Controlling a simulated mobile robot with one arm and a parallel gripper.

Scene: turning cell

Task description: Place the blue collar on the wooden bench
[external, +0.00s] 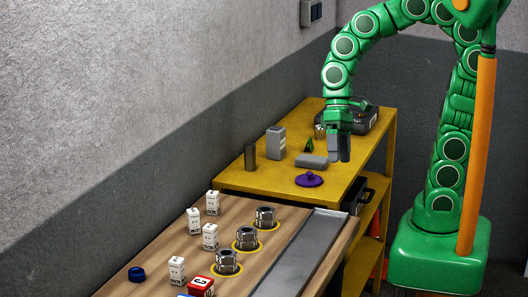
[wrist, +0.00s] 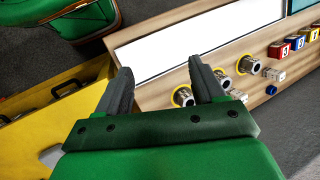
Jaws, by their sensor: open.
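The blue collar (external: 137,273) is a small dark-blue ring lying near the left edge of the wooden bench (external: 237,210). It also shows as a small blue spot by the bench edge in the wrist view (wrist: 271,90). My gripper (external: 339,158) is over the yellow table behind the bench, well away from the collar. In the wrist view my gripper (wrist: 161,65) has its two grey fingers apart with nothing between them.
Chrome nuts (external: 265,217) stand in yellow rings on the bench, with white blocks (external: 210,236) and a red block (external: 201,286) nearby. A grey tray (external: 303,255) lies along the right. The yellow table (external: 245,183) holds a purple lid (external: 309,180) and grey parts.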

